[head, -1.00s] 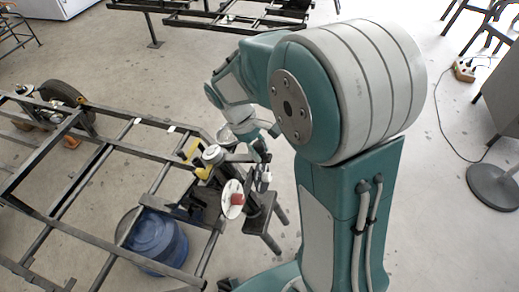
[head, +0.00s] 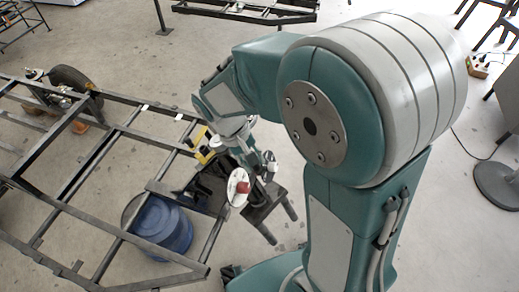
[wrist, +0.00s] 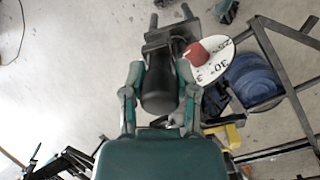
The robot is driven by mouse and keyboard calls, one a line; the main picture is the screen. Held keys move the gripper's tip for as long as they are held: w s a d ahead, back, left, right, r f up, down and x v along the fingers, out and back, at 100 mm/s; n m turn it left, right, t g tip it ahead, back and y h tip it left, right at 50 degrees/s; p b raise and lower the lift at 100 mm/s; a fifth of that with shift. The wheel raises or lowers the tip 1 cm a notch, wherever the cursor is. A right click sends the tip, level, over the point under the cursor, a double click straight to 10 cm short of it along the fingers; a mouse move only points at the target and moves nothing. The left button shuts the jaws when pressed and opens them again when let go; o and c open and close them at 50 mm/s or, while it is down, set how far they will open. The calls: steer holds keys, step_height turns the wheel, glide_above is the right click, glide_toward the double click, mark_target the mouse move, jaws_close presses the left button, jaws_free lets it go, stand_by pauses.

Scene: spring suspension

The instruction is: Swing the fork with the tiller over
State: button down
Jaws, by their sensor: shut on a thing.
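In the wrist view, my gripper (wrist: 160,85) is shut on the tiller (wrist: 158,92), a dark rounded grip between its two fingers. Past it, the dark fork (wrist: 172,36) shows a cross block and two prongs pointing to the top. In the head view the fork (head: 262,208) sits at the near right corner of the metal frame, its prongs pointing down and right. A white dial (head: 238,187) with a red piece on it stands beside the fork; the wrist view shows its angle marks (wrist: 217,66). My arm hides most of the gripper and tiller in the head view.
The dark metal frame (head: 110,150) spreads across the left. A blue drum (head: 160,222) stands beneath it. A yellow part (head: 205,157) is close to my wrist. A wheel (head: 70,78) is at the far left.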

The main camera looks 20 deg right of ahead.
steer(key=shift+s+a+f+m, duration=0.25)
steer(key=shift+s+a+m, duration=0.25)
steer(key=shift+a+m, duration=0.3)
steer(key=shift+s+a+f+m, duration=0.25)
steer(key=shift+s+a+m, duration=0.3)
steer(key=shift+a, duration=0.3)
steer(key=shift+w, duration=0.1)
steer(key=shift+c, duration=1.9)
jaws_free()
steer(key=shift+a, duration=0.1)
steer(key=shift+w, duration=0.1)
steer(key=v, duration=1.2)
